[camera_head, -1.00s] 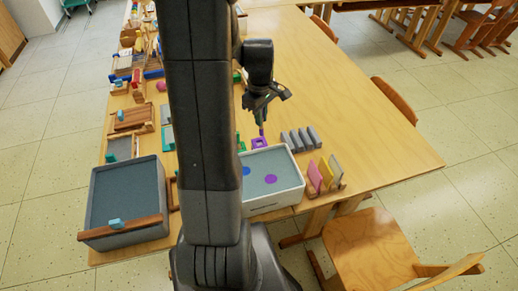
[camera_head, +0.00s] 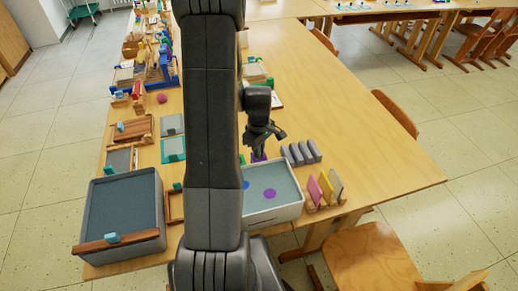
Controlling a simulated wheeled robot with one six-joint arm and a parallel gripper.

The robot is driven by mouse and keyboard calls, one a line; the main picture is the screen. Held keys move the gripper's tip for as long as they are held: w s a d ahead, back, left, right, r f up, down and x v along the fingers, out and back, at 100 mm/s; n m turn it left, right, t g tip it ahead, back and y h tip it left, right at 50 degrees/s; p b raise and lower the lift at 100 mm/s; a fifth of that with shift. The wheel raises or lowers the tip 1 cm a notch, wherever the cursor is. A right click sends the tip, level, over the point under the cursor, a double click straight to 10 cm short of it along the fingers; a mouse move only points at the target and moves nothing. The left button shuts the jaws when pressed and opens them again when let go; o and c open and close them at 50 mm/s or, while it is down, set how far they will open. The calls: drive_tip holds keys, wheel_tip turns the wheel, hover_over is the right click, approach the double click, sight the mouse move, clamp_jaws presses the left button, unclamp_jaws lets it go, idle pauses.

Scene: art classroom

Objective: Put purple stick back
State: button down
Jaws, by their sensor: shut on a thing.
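My gripper (camera_head: 258,149) points down just behind the white tray and is shut on the purple stick. Only a little purple (camera_head: 258,157) shows under the fingers. I cannot tell there what is stick and what is the small purple holder, or whether the stick is inside it. The white tray (camera_head: 284,217) has a grey-blue floor with a purple disc (camera_head: 269,194) and a blue disc (camera_head: 246,185) on it. My arm column hides the area left of the gripper.
Grey upright blocks (camera_head: 301,153) stand close right of the gripper. Pink, yellow and grey panels (camera_head: 326,188) stand in a rack right of the tray. A grey bin (camera_head: 124,205) and wooden frames are at left. The table's right side (camera_head: 370,145) is clear.

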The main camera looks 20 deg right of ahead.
drive_tip(key=shift+f, duration=0.15)
drive_tip(key=c, duration=1.5)
unclamp_jaws()
wheel_tip(320, 180, up, 12)
drive_tip(key=shift+r, duration=0.2)
